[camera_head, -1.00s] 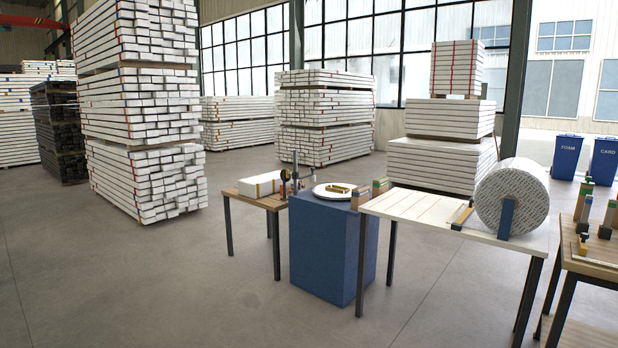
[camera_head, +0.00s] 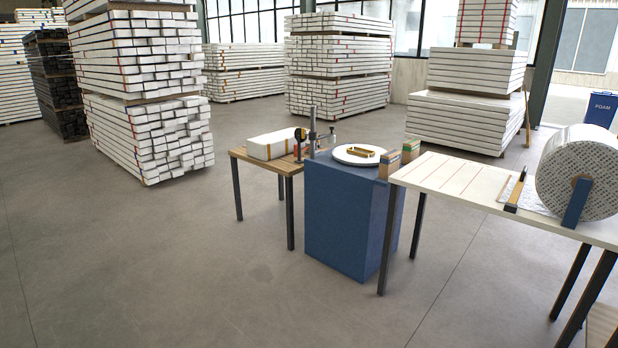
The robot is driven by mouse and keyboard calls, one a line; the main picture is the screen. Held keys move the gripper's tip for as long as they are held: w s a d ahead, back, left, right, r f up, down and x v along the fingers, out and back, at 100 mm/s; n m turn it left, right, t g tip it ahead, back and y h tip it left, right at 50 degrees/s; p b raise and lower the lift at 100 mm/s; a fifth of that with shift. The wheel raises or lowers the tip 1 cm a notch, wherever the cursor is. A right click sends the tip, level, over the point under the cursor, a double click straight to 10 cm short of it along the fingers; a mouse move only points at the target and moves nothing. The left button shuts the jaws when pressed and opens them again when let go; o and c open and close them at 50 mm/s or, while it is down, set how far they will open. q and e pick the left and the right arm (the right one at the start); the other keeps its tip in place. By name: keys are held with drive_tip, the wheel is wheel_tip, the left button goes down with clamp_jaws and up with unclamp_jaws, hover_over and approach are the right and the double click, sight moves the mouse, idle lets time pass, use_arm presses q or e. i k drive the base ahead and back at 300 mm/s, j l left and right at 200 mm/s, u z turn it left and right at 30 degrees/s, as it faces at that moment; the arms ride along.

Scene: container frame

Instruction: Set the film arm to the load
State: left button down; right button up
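A blue pedestal (camera_head: 345,222) stands mid-floor with a round white turntable (camera_head: 345,154) on top. A small brass-coloured frame-like piece (camera_head: 361,152) lies on the turntable. Behind its left side a dark upright post (camera_head: 312,125) rises, with a small dark round device (camera_head: 299,135) and an orange-red part (camera_head: 297,152) near it. Which of these is the film arm I cannot tell; the parts are small. A white wrapped block with tan bands (camera_head: 272,145) lies on the wooden table at left. Neither of my grippers shows in the head view.
The wooden table (camera_head: 262,164) adjoins the pedestal on the left. A white table (camera_head: 445,178) on the right carries a large patterned roll (camera_head: 580,165) in a blue holder (camera_head: 577,200). Small coloured boxes (camera_head: 390,164) stand between. Floor in front (camera_head: 180,270) is clear; stacked white boards (camera_head: 150,130) stand behind.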

sight(331, 137)
drive_tip(key=i+u, duration=0.35)
drive_tip(key=i, duration=2)
drive_tip(key=i+z, duration=0.1)
drive_tip(key=i, duration=0.4)
drive_tip(key=i+j+z, duration=0.15)
drive_tip(key=i, duration=0.35)
drive_tip(key=i+j+z, duration=0.1)
drive_tip(key=i, duration=0.4)
drive_tip(key=i+j+z, duration=0.1)
drive_tip(key=i+j, duration=0.15)
drive_tip(key=i, duration=0.25)
drive_tip(key=i+j+z, duration=0.4)
drive_tip(key=i, duration=0.15)
drive_tip(key=i+j+z, duration=0.4)
drive_tip(key=i, duration=0.15)
